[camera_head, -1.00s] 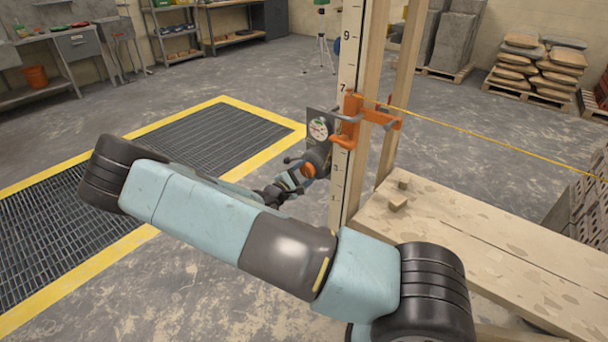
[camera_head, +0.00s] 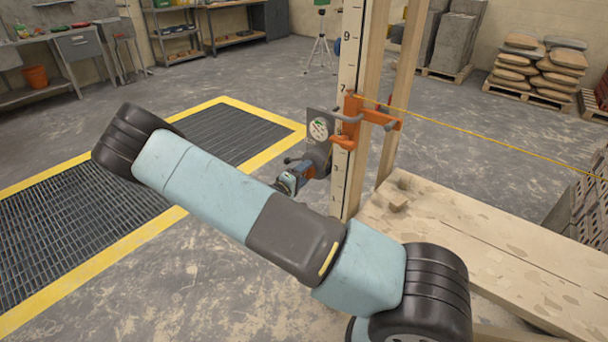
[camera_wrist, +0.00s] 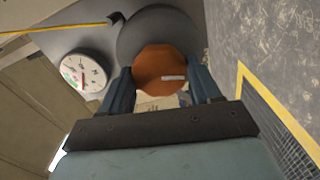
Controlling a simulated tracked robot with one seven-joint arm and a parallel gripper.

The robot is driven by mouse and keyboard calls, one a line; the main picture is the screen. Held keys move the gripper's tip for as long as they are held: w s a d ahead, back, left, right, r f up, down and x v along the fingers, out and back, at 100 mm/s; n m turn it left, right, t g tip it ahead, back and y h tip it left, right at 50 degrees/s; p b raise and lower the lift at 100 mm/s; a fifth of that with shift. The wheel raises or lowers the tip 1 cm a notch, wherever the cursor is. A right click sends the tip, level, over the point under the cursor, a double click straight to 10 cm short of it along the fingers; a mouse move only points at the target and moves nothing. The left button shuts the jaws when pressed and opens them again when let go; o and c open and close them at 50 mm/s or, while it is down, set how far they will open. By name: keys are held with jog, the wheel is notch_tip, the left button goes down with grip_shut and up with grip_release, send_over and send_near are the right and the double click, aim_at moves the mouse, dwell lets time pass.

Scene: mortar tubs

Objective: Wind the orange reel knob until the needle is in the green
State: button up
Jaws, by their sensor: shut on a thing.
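The orange reel knob (camera_wrist: 160,69) is faceted, with a pale mark on its face. It sits in front of the round grey reel (camera_wrist: 150,32). My gripper (camera_wrist: 162,84) has a finger on either side of the knob and is shut on it. In the head view my gripper (camera_head: 291,180) is at the reel, low beside the measuring post. The round white gauge (camera_wrist: 84,74) shows a green patch and a red mark at its lower part. It also shows in the head view (camera_head: 320,128). The needle's exact position is too small to tell.
An orange clamp (camera_head: 352,122) holds a yellow line (camera_head: 480,134) on the upright numbered post (camera_head: 350,60). A plank platform (camera_head: 480,240) stands right of it. A yellow-edged floor grate (camera_head: 210,140) lies left.

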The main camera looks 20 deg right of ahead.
jog(key=shift+s+f+m, duration=0.15)
jog(key=shift+f+m, duration=0.1)
jog(key=shift+m, duration=0.15)
jog(key=o, duration=1.1)
jog(key=shift+r, duration=0.1)
jog(key=shift+a, duration=0.1)
jog(key=v, duration=1.3)
jog(key=shift+s+a, duration=0.15)
jog(key=shift+a, duration=0.05)
